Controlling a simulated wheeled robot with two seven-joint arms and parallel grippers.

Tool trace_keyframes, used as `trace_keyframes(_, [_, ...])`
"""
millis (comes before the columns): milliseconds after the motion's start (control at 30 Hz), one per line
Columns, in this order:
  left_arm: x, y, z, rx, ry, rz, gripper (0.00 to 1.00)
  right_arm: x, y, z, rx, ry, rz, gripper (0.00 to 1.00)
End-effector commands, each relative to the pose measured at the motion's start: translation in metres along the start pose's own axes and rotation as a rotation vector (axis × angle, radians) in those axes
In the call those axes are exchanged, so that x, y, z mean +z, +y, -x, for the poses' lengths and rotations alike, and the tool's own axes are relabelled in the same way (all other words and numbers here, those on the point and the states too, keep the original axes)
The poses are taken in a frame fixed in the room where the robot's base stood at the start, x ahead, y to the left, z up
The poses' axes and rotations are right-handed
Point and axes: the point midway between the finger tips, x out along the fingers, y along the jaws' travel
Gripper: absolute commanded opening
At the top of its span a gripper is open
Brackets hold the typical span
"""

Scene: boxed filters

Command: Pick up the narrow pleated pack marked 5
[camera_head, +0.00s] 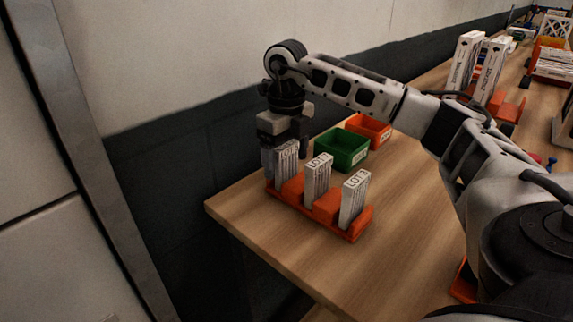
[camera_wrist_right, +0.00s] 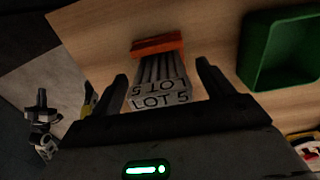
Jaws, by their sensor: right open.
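The narrow white pleated pack marked LOT 5 (camera_wrist_right: 160,97) stands upright in the orange rack (camera_wrist_right: 157,45), its labelled top facing the right wrist camera. In the head view this pack (camera_head: 287,165) is in the leftmost slot of the rack (camera_head: 327,207), its upper part partly covered by my gripper. My right gripper (camera_head: 286,153) is over it, pointing down and open. In the right wrist view, the fingers of my right gripper (camera_wrist_right: 161,75) are on either side of the pack, with gaps visible. My left gripper is not in view.
Two more packs, a middle one (camera_head: 317,178) and one marked LOT 3 (camera_head: 354,198), stand in the same rack. A green bin (camera_head: 342,150) and an orange bin (camera_head: 369,129) sit just behind. The wooden table's (camera_head: 260,226) front left is bare, with its edge close to the rack.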

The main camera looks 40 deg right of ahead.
Motion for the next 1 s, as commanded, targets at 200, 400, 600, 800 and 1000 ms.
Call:
trace_keyframes(200, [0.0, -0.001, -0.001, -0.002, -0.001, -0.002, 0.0, -0.001, 0.0, -0.018, -0.001, 0.0, 0.001, 0.8])
trace_keyframes(400, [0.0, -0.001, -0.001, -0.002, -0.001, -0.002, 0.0, -0.001, 0.0, -0.018, -0.001, -0.001, 0.001, 0.77])
trace_keyframes(600, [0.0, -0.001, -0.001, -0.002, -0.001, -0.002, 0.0, -0.001, 0.0, -0.018, -0.001, -0.001, 0.001, 0.33])
trace_keyframes(800, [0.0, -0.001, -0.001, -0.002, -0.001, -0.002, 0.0, -0.001, 0.0, -0.018, -0.001, -0.001, 0.001, 0.32])
trace_keyframes(1000, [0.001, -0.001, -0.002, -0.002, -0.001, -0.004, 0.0, 0.0, 0.0, -0.002, 0.0, -0.004, 0.001, 0.32])
